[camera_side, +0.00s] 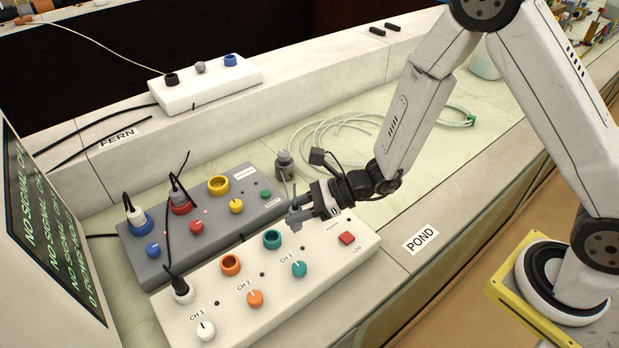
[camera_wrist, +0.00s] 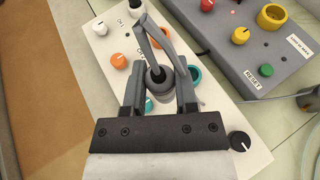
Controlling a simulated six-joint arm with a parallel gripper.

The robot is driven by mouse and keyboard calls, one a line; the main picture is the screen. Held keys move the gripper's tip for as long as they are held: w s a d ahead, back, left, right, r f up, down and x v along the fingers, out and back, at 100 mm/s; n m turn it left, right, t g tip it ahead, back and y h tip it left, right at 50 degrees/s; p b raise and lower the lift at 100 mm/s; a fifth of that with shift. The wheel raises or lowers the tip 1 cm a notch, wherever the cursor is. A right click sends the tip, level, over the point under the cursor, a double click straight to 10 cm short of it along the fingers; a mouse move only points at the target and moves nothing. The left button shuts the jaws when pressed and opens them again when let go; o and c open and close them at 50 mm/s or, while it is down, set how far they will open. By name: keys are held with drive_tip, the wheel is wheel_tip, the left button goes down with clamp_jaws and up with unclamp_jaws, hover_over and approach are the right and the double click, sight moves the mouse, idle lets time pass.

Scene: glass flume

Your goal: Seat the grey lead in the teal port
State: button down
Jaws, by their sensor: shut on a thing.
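My gripper (camera_side: 302,212) is shut on the grey lead (camera_side: 295,224), holding its plug above the white box (camera_side: 330,262). In the wrist view, the grey plug (camera_wrist: 157,80) sits between the fingers (camera_wrist: 158,88), its cable running up the picture. The teal port (camera_side: 272,239) is an open round socket in the white box, left of and below the plug in the side view. In the wrist view the teal port (camera_wrist: 195,74) shows just right of the plug, partly covered by the right finger. The plug is beside the port, not in it.
A teal knob (camera_side: 299,269), an orange port (camera_side: 230,264) and a red button (camera_side: 346,238) are on the white box. A black plug (camera_side: 181,290) stands at its left end. Behind it is a grey box (camera_side: 140,250) with plugged leads.

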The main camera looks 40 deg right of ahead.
drive_tip(key=w+f, duration=0.2)
drive_tip(key=w+a+f, duration=0.1)
drive_tip(key=w+f, duration=0.1)
drive_tip(key=w+a+f, duration=0.1)
drive_tip(key=w+f, duration=0.1)
drive_tip(key=shift+a+f, duration=0.1)
drive_tip(key=shift+a, duration=0.05)
drive_tip(key=shift+f, duration=0.1)
drive_tip(key=shift+w+a+f, duration=0.1)
drive_tip(key=shift+w+f, duration=0.05)
drive_tip(key=shift+f, duration=1.6)
drive_tip(key=shift+f, duration=0.15)
drive_tip(key=shift+c, duration=1.9)
unclamp_jaws()
drive_tip(key=shift+r, duration=0.2)
